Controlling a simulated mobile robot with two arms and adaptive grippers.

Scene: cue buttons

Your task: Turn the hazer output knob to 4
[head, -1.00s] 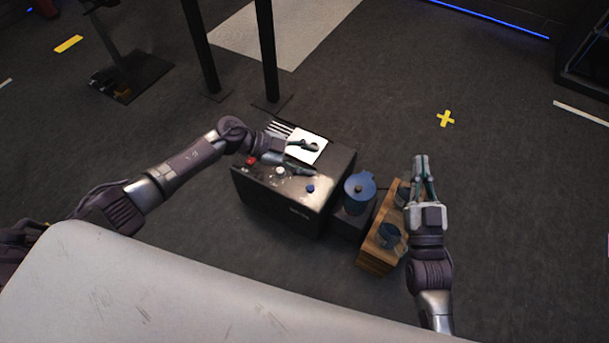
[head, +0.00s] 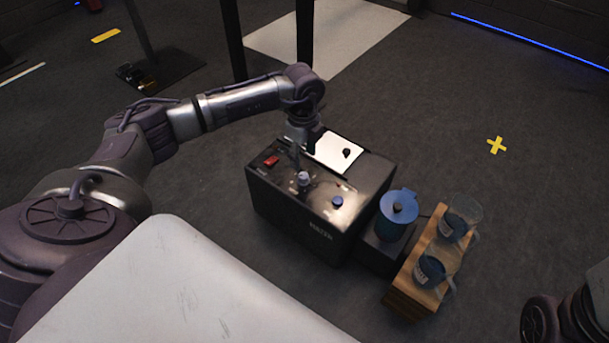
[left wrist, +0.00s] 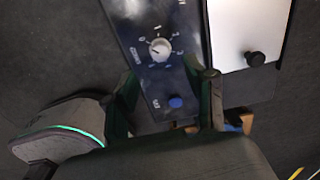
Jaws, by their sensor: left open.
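The hazer, a black box (head: 285,213), stands on the floor. Its output knob (head: 304,178) is white and round on the top panel. In the left wrist view the knob (left wrist: 160,49) sits inside a ring of printed marks; I cannot read its setting surely. My left gripper (head: 301,152) points down over the panel, close behind the knob. In the left wrist view its dark green fingers (left wrist: 168,80) are apart and empty, with the knob just beyond the tips. My right gripper is out of view; only part of that arm shows at bottom right.
A blue button (head: 337,201) and red switch (head: 270,161) share the panel. A white plate with a black knob (head: 346,153) lies behind. A blue-lidded jug (head: 398,207) and a wooden stand (head: 411,297) with glass mugs are to the right.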

